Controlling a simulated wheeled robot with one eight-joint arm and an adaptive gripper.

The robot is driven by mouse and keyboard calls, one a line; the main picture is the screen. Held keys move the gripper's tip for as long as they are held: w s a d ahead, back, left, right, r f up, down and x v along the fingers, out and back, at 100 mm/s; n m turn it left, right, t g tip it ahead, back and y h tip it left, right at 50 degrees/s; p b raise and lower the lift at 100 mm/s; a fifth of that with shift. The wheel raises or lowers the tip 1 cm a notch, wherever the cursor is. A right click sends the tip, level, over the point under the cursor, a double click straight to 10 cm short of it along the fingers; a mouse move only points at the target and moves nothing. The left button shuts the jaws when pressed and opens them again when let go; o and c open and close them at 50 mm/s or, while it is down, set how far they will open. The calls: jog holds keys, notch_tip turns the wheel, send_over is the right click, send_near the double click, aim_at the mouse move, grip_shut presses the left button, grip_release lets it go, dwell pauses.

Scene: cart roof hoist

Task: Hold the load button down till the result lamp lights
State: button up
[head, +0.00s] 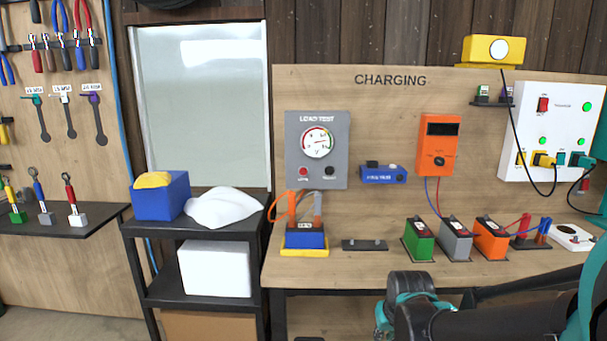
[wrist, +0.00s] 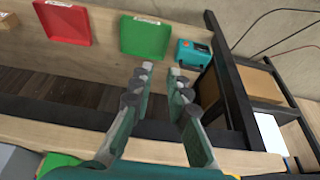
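The grey load test panel (head: 340,130) is on the charging board in the head view. It has a round dial (head: 317,142), a red button (head: 303,171) at lower left and a dark round lamp (head: 329,172) at lower right, which looks unlit. The small labels are unreadable. A blue battery (head: 305,240) on a yellow base stands below, with orange and grey clamps at its top. My gripper (wrist: 161,72) is open and empty in the wrist view, pointing away from the panel, which that view does not show. My arm is low at the head view's bottom right.
Green, grey and orange batteries (head: 490,240) stand on the bench right of the panel. A blue device (head: 384,174) and an orange meter (head: 438,145) are on the board. In the wrist view, red (wrist: 65,22) and green (wrist: 146,38) trays lie near a black rack (wrist: 228,80).

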grip_shut()
dwell(1.1)
